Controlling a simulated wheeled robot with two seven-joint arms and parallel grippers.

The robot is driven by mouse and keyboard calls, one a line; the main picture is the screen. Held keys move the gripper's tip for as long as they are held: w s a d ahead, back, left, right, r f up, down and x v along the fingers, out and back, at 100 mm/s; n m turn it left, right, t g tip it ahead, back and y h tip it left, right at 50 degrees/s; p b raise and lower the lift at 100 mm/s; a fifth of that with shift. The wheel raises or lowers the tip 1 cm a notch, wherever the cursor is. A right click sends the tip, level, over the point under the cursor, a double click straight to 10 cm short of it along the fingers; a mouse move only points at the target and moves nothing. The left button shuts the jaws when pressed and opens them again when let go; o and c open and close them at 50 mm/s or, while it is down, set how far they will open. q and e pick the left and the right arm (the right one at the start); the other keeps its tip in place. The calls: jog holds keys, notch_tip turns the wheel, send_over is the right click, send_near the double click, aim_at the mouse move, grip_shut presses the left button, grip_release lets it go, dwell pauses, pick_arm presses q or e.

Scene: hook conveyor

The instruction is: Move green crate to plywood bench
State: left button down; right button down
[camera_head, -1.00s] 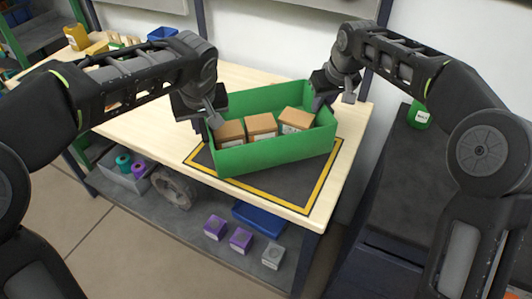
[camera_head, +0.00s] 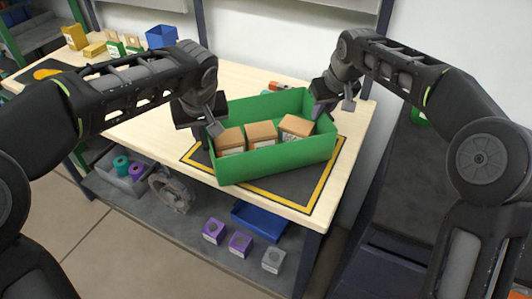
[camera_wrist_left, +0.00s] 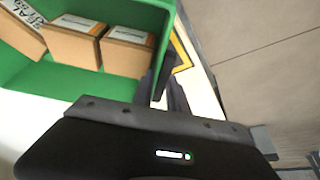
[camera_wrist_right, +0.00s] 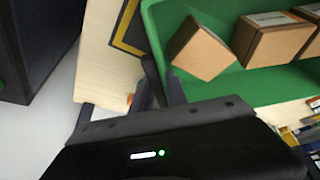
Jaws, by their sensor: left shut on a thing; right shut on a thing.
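The green crate (camera_head: 276,163) holds three brown boxes, among them one in the middle (camera_head: 262,134). It is at the right part of the plywood bench (camera_head: 152,135), over the dark mat with a yellow border (camera_head: 318,188). Whether its base touches the mat I cannot tell. My left gripper (camera_head: 212,130) is shut on the crate's left end wall; the crate also shows in the left wrist view (camera_wrist_left: 50,82). My right gripper (camera_head: 322,104) is shut on its right end wall; the crate shows in the right wrist view (camera_wrist_right: 225,88). The fingertips are partly hidden.
A blue bin (camera_head: 161,36) and yellow items (camera_head: 75,37) stand at the bench's back left. A lower shelf holds a blue tray (camera_head: 262,219), purple boxes (camera_head: 239,243) and a grey box (camera_head: 273,260). A dark surface (camera_head: 405,190) lies right of the bench.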

pick_arm(q)
jog(key=shift+f+b, duration=0.3)
jog(key=shift+f, duration=0.2)
pick_arm(e)
jog(key=shift+f, duration=0.5)
pick_arm(q)
jog(key=c, duration=1.3)
grip_release()
jog(key=shift+r, duration=0.1)
pick_arm(e)
jog(key=c, duration=1.3)
grip_release()
jog(key=shift+r, duration=0.1)
pick_arm(q)
jog(key=shift+r, duration=0.1)
pick_arm(e)
jog(key=shift+r, duration=0.1)
